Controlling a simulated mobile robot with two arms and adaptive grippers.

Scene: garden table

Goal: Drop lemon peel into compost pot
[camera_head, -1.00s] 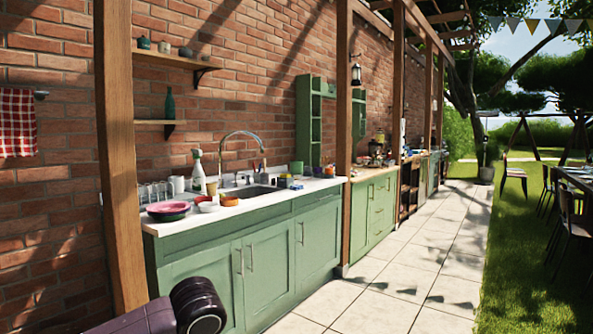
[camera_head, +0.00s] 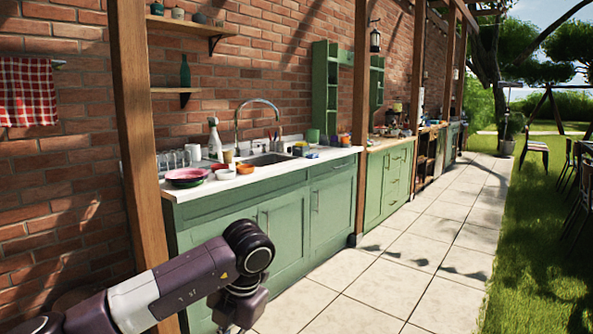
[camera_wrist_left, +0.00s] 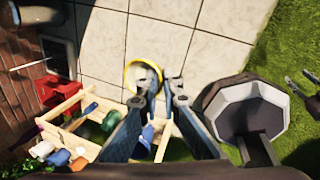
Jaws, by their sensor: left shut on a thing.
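In the left wrist view my left gripper (camera_wrist_left: 163,101) is shut on a round yellow-rimmed piece with a pale inside, the lemon peel (camera_wrist_left: 145,76), at its fingertips above the paving. In the head view my left arm reaches in from the lower left, and its gripper end is cut off at the bottom edge. Dark prongs at the right edge of the left wrist view look like my right gripper (camera_wrist_left: 301,88); their opening is unclear. I cannot pick out a compost pot with certainty.
A green counter (camera_head: 270,225) with a sink (camera_head: 268,159) and pink bowl (camera_head: 188,175) stands along the brick wall. A wooden post (camera_head: 140,170) rises in front. Paving (camera_head: 420,235) is clear. A wooden crate (camera_wrist_left: 62,107) holds bottles. A potted plant (camera_head: 507,147) stands far off.

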